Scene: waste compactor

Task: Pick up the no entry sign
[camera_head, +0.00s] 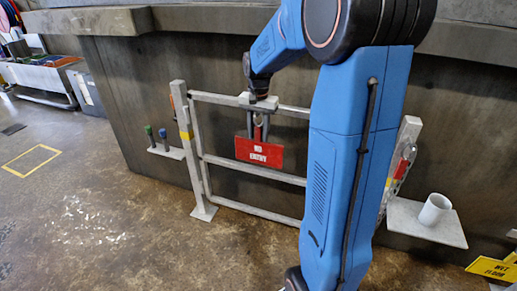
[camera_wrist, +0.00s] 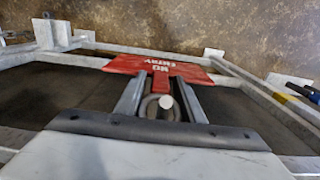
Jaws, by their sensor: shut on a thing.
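The no entry sign (camera_head: 259,153) is a red plate with white lettering, in front of the grey metal gate (camera_head: 252,179). In the wrist view the sign (camera_wrist: 158,66) lies just beyond my fingertips, with a red tab reaching back between the fingers. My gripper (camera_head: 258,128) is above the sign in the head view, pointing down. In the wrist view my gripper (camera_wrist: 160,100) has its two fingers on either side of the tab and a round pale piece. The fingers hide part of the sign's top. I cannot tell whether the sign still touches the gate.
A white cup (camera_head: 434,209) stands on a small shelf (camera_head: 407,222) at the right. Green and blue handles (camera_head: 156,133) stand on a ledge left of the gate. A yellow wet floor sign (camera_head: 494,268) is at the lower right. The floor at left is open.

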